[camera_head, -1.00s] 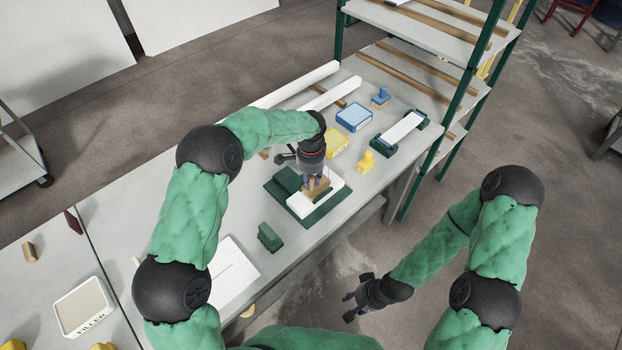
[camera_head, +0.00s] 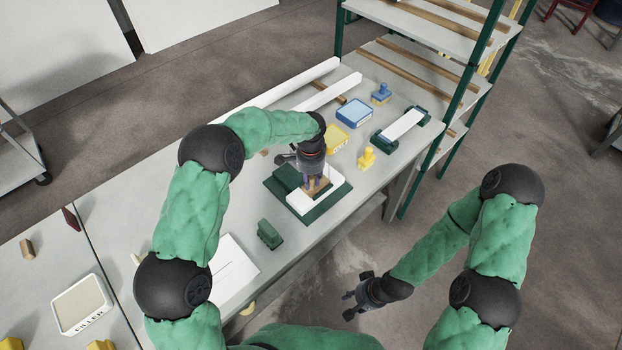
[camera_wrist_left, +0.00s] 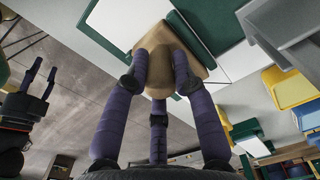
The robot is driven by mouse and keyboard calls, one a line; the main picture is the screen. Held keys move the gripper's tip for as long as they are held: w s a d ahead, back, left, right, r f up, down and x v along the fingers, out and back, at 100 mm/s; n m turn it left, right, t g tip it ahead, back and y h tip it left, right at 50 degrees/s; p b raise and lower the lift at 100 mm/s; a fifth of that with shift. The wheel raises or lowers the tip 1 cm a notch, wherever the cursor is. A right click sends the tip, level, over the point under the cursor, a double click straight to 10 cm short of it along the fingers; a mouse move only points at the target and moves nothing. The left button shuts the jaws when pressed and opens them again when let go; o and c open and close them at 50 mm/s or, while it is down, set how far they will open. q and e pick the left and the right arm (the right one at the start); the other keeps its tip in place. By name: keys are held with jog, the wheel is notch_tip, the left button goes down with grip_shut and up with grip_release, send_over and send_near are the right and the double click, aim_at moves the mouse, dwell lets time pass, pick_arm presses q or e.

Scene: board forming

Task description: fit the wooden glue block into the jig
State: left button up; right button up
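The wooden glue block (camera_head: 319,187) is a tan piece over the white panel of the jig, beside the raised dark green part. The jig (camera_head: 318,213) is a dark green base with a white panel (camera_head: 298,203) on it. My left gripper (camera_head: 314,181) points down with its fingers around the block. In the left wrist view the purple fingers (camera_wrist_left: 160,82) close on the block's rounded top (camera_wrist_left: 157,62), and its flat part (camera_wrist_left: 186,37) lies beside green and white surfaces. I cannot tell whether it is fully seated. My right gripper (camera_head: 359,298) is open and empty, away from the table.
A small green block (camera_head: 269,235) and a white sheet (camera_head: 232,270) lie left of the jig. A yellow box (camera_head: 336,138), blue box (camera_head: 354,113) and yellow stamp-like piece (camera_head: 366,158) stand behind and to the right. A shelf rack (camera_head: 420,75) stands at the table's far end.

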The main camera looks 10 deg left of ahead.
pick_arm(q)
jog(key=shift+o, duration=1.4)
jog(key=shift+r, duration=0.1)
notch_tip(320, 180, up, 12)
